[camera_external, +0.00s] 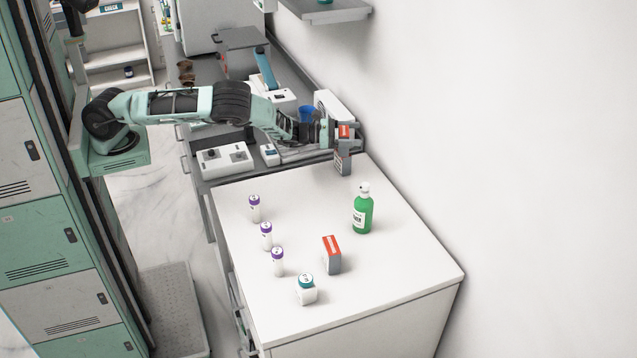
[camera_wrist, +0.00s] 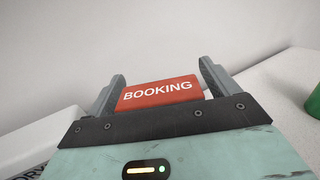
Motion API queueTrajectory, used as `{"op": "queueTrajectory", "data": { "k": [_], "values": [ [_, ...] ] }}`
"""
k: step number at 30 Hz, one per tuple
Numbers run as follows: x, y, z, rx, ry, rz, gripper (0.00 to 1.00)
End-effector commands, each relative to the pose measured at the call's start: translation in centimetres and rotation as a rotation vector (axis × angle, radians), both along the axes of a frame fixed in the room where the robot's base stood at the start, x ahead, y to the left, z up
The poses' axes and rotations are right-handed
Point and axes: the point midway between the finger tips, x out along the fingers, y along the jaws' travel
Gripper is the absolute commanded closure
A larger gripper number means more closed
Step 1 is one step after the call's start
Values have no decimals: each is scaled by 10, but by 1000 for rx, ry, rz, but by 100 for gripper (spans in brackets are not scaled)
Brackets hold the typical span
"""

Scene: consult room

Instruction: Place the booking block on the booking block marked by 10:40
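My gripper (camera_external: 341,143) is at the far right corner of the white table, beside the wall. It is shut on a booking block (camera_external: 346,131), which has a red top and a grey body below the fingers. In the wrist view the red top of this booking block (camera_wrist: 158,92) reads BOOKING, with a finger against each side. I cannot tell whether its base touches the table. A second block (camera_external: 332,254) with a red top and grey sides stands upright on the near part of the table, apart from my gripper. The times on the blocks are too small to read.
A green bottle (camera_external: 362,210) stands between the two blocks, near the wall. Several purple-capped tubes (camera_external: 266,236) stand on the left, and a teal-capped jar (camera_external: 306,290) in front. The white table (camera_external: 400,290) is clear at right front. A grey counter with devices lies behind.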

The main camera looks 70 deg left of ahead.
Motion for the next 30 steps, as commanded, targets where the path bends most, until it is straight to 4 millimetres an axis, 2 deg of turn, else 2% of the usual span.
{"op": "queueTrajectory", "data": {
  "k": [8, 10, 24, 30],
  "values": [
    [0, 0, 5, 0, 0, 0, 13],
    [-7, 3, 1, 1, 1, 0, 13],
    [-89, 37, -1, 2, 1, 2, 13],
    [-108, 45, 2, 0, 0, 1, 13]
  ]
}}
